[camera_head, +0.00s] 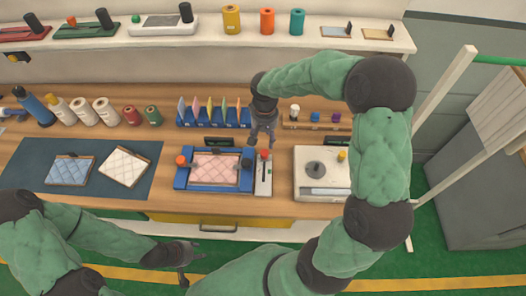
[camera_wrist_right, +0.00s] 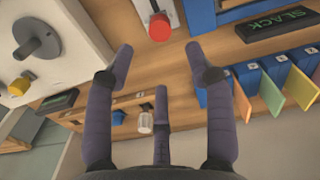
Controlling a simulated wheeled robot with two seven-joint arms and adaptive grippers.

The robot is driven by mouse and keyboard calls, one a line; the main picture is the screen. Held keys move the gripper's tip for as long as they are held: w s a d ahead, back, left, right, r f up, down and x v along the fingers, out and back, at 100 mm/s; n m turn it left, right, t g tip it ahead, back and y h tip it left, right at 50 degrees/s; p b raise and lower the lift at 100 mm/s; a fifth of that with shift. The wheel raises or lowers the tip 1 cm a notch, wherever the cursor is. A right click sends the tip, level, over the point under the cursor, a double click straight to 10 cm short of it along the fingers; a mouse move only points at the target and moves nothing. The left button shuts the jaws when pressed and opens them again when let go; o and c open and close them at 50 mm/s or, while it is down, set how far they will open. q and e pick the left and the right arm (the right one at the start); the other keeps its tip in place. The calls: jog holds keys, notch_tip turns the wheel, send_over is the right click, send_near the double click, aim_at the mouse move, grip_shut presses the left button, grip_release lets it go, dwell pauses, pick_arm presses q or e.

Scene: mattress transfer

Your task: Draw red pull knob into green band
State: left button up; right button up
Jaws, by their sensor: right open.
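The red pull knob (camera_head: 264,154) stands at the far end of a narrow pale slide unit (camera_head: 264,187), right of the blue frame with the pink quilted pad. It also shows in the right wrist view (camera_wrist_right: 159,27), beyond the fingertips. My right gripper (camera_head: 262,143) hangs just behind the knob, fingers down. In the right wrist view its fingers (camera_wrist_right: 163,58) are spread, with nothing between them and a gap to the knob. I cannot make out the green band. My left gripper (camera_head: 194,266) is open and empty in front of the table edge.
A blue frame (camera_head: 180,184) holds the pink pad left of the slide. A pale device with a grey disc (camera_head: 316,168) stands to the right. A blue rack (camera_head: 187,124) with coloured cards and a dark SLACK sign (camera_wrist_right: 276,25) are close to the right gripper.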

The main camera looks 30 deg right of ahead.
aim_at(264, 152)
notch_tip(264, 152, down, 10)
jog(key=shift+r+b, duration=0.15)
jog(key=shift+b, duration=0.6)
jog(key=shift+c, duration=0.3)
